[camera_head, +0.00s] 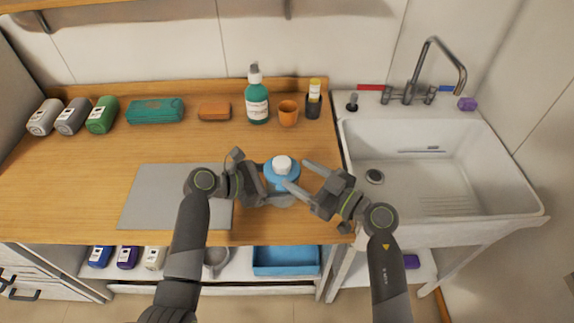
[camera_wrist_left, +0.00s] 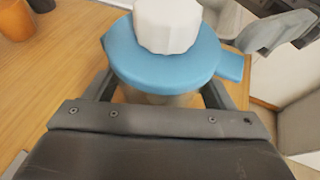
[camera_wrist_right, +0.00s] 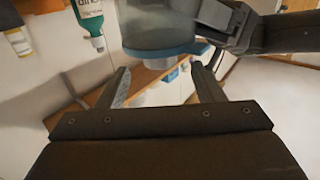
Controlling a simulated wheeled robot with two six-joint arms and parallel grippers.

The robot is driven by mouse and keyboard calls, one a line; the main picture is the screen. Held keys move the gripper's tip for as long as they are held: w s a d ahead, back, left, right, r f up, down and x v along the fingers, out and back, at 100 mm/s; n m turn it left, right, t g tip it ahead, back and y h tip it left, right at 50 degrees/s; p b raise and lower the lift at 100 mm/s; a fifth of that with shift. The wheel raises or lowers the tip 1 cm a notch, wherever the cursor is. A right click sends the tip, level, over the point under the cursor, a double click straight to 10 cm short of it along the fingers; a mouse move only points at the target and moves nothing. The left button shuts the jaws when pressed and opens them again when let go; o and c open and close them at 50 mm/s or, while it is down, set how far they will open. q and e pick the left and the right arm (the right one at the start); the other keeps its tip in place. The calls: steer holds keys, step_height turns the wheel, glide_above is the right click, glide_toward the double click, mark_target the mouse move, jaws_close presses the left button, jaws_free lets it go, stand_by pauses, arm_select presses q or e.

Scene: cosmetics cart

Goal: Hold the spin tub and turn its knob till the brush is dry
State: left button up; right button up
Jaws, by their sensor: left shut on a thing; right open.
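The spin tub (camera_head: 283,173) has a blue lid and a white knob (camera_head: 282,163) on top. It stands upright at the front of the wooden counter. My left gripper (camera_head: 268,190) is shut on the tub's body from the left; the blue lid (camera_wrist_left: 165,62) and white knob (camera_wrist_left: 167,24) fill the top of the left wrist view. My right gripper (camera_head: 298,176) is open at the tub's right side, its fingers near the lid. In the right wrist view the open fingers (camera_wrist_right: 163,88) are empty, with the tub's clear body (camera_wrist_right: 158,25) beyond them. The brush is not visible.
A grey mat (camera_head: 150,195) lies to the left. A white sink (camera_head: 440,175) is at right.

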steer(key=v, duration=0.5)
steer(key=shift+s+d, duration=0.2)
steer(key=shift+d, duration=0.05)
steer(key=n+g+y, duration=0.3)
steer(key=n+g, duration=0.2)
steer(key=g, duration=0.1)
glide_toward(281, 162)
steer(key=f, duration=0.1)
steer(key=w+f, duration=0.1)
steer(key=shift+a+f, duration=0.1)
steer(key=shift+f, duration=0.25)
steer(key=w+d+r+n+g+y, duration=0.1)
steer(key=w+d+r+n+g, duration=0.2)
steer(key=w+g, duration=0.1)
steer(key=a+g, duration=0.1)
steer(key=a, duration=0.3)
steer(key=s+a+f+g, duration=0.1)
steer(key=a, duration=0.3)
steer(key=a+n+g, duration=0.1)
steer(key=a, duration=0.3)
steer(key=shift+s+a+f, duration=0.1)
steer(key=shift+s+f, duration=0.05)
steer(key=shift+s, duration=0.25)
